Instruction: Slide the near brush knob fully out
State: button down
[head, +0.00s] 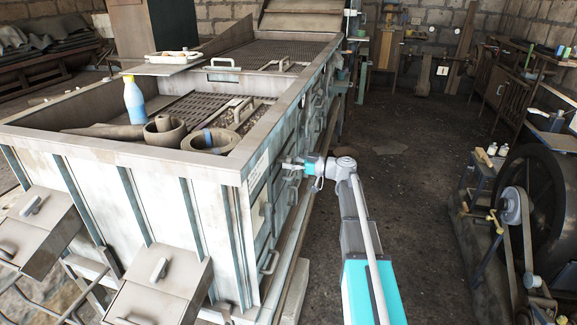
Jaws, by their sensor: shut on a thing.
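My gripper (291,164) is at the end of my arm, against the right side wall of the large pale metal tank (120,165). Its fingers point left at the wall and are shut on a small part there, which I take to be the near brush knob. The fingers cover most of the knob, and it is too small here to tell how far it stands out from the wall.
Bar handles (269,262) stick out of the same wall below and nearer than my gripper. A large dark wheel (545,215) stands at right. The floor (420,170) between is mostly clear.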

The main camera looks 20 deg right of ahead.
jog(key=w+d, duration=0.3)
jog(key=w, duration=0.3)
jog(key=w+d, duration=0.4)
jog(key=w, duration=0.3)
jog(key=w+d, duration=0.4)
jog(key=w, duration=0.2)
jog(key=shift+w+d, duration=0.1)
jog(key=shift+w, duration=0.2)
jog(key=shift+c, duration=0.8)
grip_release()
jog(key=shift+s+d, duration=0.1)
jog(key=v, duration=1.1)
jog(key=shift+s+d, duration=0.2)
jog(key=shift+d, duration=0.15)
